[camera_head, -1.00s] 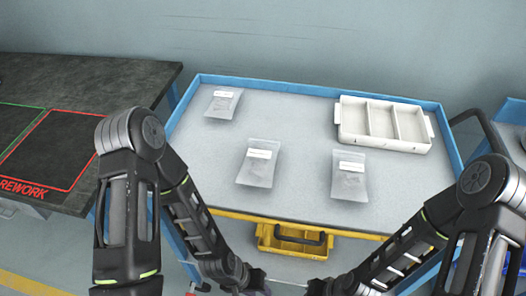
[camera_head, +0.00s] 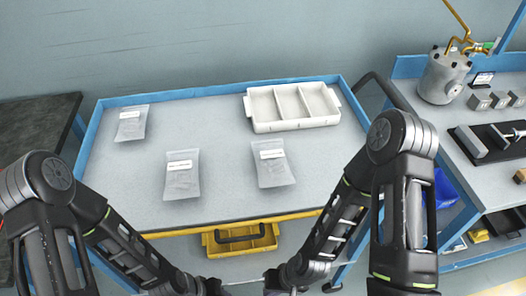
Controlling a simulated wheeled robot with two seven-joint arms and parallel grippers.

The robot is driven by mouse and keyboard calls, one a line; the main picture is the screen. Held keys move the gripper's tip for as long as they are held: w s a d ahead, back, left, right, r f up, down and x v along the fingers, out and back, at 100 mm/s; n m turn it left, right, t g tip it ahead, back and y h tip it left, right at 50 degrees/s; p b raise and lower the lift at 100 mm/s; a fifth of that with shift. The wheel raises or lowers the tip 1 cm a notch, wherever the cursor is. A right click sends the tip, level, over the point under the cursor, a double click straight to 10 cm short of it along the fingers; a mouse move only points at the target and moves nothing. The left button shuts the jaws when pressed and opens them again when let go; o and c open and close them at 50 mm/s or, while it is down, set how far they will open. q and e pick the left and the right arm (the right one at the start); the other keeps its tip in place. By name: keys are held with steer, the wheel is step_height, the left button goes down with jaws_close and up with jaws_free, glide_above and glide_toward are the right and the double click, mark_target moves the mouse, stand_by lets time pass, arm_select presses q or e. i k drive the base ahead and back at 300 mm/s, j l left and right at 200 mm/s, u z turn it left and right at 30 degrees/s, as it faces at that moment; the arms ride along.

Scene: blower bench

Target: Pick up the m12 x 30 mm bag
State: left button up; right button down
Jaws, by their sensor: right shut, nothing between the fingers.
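Three clear bags with white labels lie flat on the grey blue-edged table: one at the left (camera_head: 132,124), one in the middle (camera_head: 182,176) and one at the right (camera_head: 272,164). The label print is too small to read, so I cannot tell which is the m12 x 30 mm bag. My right gripper (camera_head: 286,290) is at the bottom edge of the view, shut and empty, in front of the table and apart from the bags. My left gripper (camera_head: 208,288) is beside it at the bottom edge, mostly cut off; its fingers cannot be made out.
A white tray with three compartments (camera_head: 293,126) stands at the table's back right. A yellow bin (camera_head: 240,241) hangs below the front edge. A bench (camera_head: 485,178) with a metal tank (camera_head: 443,76) and blocks is at the right. A dark bench (camera_head: 38,124) is at the left.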

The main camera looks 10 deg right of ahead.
mark_target(274, 169)
steer(key=k, duration=0.55)
steer(key=k+z, duration=0.1)
steer(key=z, duration=1.75)
steer(key=k+j, duration=0.1)
steer(key=j, duration=0.15)
steer(key=k+j, duration=0.1)
steer(key=j, duration=0.15)
